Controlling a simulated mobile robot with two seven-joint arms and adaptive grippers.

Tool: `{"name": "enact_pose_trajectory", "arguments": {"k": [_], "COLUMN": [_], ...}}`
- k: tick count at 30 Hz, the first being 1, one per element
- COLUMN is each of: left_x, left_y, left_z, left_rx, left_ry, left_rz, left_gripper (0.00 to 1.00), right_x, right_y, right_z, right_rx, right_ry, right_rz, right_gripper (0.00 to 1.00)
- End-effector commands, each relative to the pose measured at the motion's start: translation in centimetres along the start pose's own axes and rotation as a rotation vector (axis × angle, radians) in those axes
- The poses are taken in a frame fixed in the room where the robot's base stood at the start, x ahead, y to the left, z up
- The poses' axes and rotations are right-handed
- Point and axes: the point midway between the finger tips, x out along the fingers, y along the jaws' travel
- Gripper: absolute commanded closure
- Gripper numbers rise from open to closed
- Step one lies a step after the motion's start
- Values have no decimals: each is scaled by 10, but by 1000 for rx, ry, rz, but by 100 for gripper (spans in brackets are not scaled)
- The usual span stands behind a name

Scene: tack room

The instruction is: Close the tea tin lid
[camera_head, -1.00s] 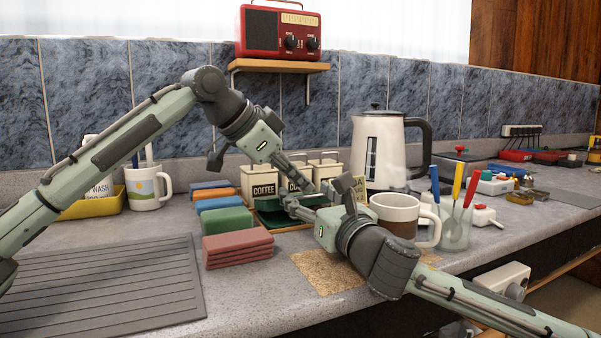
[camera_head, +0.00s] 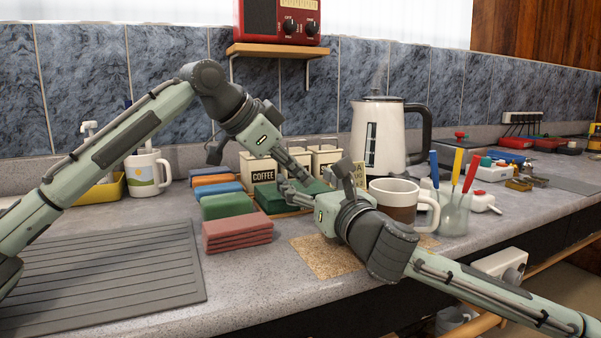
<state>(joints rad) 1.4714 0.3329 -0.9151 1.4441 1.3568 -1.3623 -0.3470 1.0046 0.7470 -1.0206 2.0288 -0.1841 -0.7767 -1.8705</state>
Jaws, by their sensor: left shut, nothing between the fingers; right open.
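The green tea tin (camera_head: 268,199) sits on the counter behind the red packets, in front of the white canisters. Its green top looks flat and lowered, but the grippers cover part of it, so I cannot tell whether the lid is fully seated. My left gripper (camera_head: 302,179) reaches down from the upper left, shut and empty, with its tips at or just above the tin's top. My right gripper (camera_head: 292,190) comes in from the lower right, open, with its fingers over the tin's right front part. Whether either one touches the tin is unclear.
Stacked coloured packets (camera_head: 237,232) stand left of the tin. A coffee canister (camera_head: 262,170) is behind it. A cork mat (camera_head: 325,259) lies in front.

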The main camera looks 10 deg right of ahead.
Motion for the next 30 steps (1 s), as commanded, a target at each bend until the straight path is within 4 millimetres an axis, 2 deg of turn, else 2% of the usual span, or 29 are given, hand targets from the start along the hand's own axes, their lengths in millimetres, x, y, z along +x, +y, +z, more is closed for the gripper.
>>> {"name": "enact_pose_trajectory", "arguments": {"k": [1,5,18,23,30], "left_x": [6,6,6,6,2], "left_y": [3,3,3,3,0], "left_z": [4,3,3,3,-1], "left_rx": [-4,-4,-4,-4,-3], "left_ry": [-1,0,0,0,0], "left_rz": [9,9,9,9,8], "left_gripper": [100,100,100,100,100], "right_x": [-1,-8,-71,-80,-82], "right_y": [0,-1,0,0,0], "right_z": [-1,-2,-1,-2,-2], "right_rx": [0,-2,-1,1,1], "right_ry": [-1,-1,-1,0,1], "right_rz": [0,-1,0,-1,-1], "right_gripper": [24,24,24,24,24]}}
